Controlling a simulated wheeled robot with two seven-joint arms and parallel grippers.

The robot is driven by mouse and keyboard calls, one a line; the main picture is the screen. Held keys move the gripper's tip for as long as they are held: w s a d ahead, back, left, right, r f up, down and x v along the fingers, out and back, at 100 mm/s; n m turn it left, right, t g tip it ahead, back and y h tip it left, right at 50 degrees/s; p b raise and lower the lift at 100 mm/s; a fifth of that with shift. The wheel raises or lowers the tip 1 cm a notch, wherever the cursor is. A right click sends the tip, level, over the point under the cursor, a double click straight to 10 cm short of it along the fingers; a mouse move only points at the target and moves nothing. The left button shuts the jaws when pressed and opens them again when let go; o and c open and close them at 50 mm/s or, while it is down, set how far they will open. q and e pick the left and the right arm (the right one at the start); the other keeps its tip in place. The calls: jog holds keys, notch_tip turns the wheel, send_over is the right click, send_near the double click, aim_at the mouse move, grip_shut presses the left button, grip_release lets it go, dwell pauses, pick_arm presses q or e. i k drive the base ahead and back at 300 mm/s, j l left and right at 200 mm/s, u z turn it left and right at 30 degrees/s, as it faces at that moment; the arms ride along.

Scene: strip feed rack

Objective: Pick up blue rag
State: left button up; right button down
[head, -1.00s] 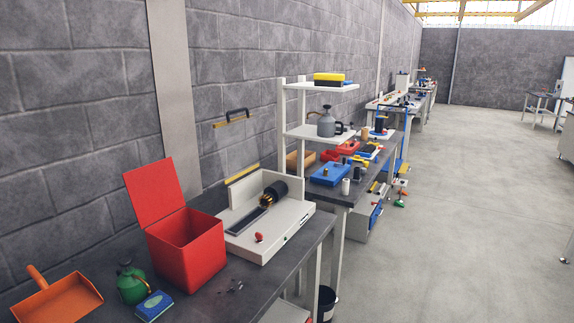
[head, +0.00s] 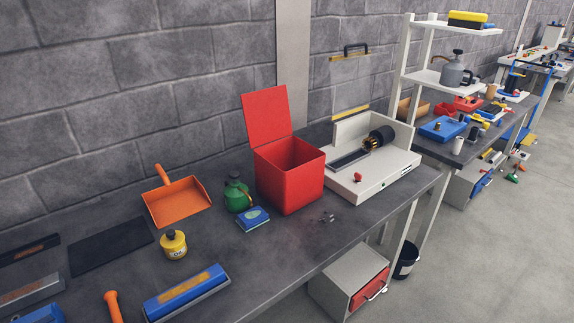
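A larger, long blue item with a yellow-brown top (head: 186,291) lies nearer, at the bench's front edge. Neither of my grippers shows in the head view.
Small metal bits (head: 326,217) lie before the bin. A white machine (head: 372,165) stands right of it. A dark bucket (head: 406,260) stands on the floor.

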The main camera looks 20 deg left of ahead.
aim_at(256, 216)
jog(key=u, duration=1.05)
